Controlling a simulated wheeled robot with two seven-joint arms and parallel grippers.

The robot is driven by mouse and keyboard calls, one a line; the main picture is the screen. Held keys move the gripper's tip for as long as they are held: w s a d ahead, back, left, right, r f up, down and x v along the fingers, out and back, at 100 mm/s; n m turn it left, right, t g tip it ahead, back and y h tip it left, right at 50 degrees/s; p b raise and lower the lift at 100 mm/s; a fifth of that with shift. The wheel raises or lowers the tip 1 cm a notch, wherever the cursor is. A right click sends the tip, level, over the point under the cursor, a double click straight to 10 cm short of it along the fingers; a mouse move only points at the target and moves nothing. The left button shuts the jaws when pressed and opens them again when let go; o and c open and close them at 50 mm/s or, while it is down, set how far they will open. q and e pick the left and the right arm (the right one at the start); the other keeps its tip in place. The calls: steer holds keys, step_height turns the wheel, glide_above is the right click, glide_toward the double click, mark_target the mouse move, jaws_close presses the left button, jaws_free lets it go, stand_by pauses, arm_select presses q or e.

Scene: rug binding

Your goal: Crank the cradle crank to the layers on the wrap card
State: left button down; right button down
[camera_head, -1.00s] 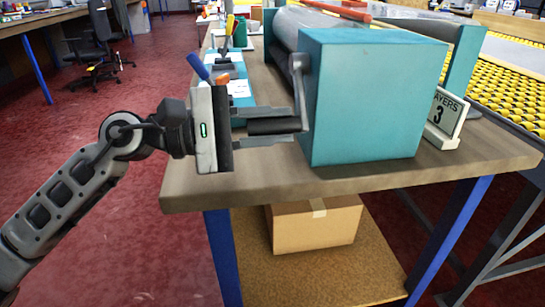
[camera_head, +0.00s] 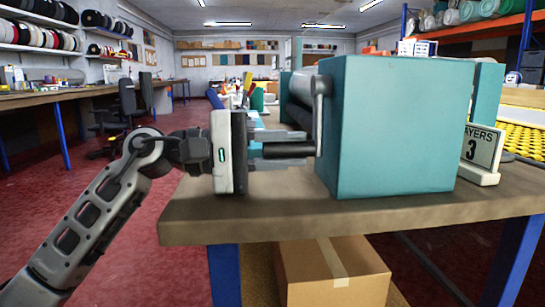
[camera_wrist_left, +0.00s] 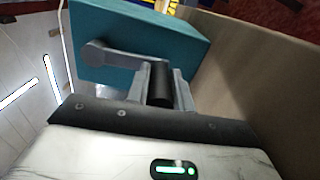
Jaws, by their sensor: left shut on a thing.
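The teal cradle (camera_head: 395,125) stands on the wooden bench. Its grey crank (camera_head: 319,110) is on the left face, with the crank arm hanging down and the black handle (camera_head: 288,150) at its lower end, sticking out to the left. My left gripper (camera_head: 290,148) is shut on the handle, one finger above and one below. In the left wrist view the handle (camera_wrist_left: 160,88) sits between the two fingers and the crank arm (camera_wrist_left: 125,58) runs left along the teal face. The wrap card (camera_head: 481,148) at the cradle's right reads 3, its word partly hidden. My right gripper is not in view.
The bench (camera_head: 360,217) has its front edge below the cradle. A cardboard box (camera_head: 300,272) sits on the lower shelf. Tools with coloured handles (camera_head: 247,90) stand behind my gripper. Yellow rollers (camera_head: 520,125) lie at the right. The red floor at left is open.

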arm_select(q)
steer(key=shift+w+a+r, duration=0.15)
steer(key=shift+r, duration=0.1)
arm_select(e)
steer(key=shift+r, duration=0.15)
arm_select(q)
steer(key=c, duration=1.2)
jaws_free()
steer(key=shift+c, duration=0.2)
steer(key=shift+f, duration=0.1)
steer(key=shift+a, duration=0.35)
steer(key=s+a, duration=0.1)
steer(key=a, duration=0.4)
steer(key=a+p, duration=0.1)
steer(key=a, duration=0.4)
steer(key=s+a, duration=0.1)
steer(key=a, duration=0.4)
steer(key=shift+s+p, duration=0.35)
steer(key=shift+p, duration=0.05)
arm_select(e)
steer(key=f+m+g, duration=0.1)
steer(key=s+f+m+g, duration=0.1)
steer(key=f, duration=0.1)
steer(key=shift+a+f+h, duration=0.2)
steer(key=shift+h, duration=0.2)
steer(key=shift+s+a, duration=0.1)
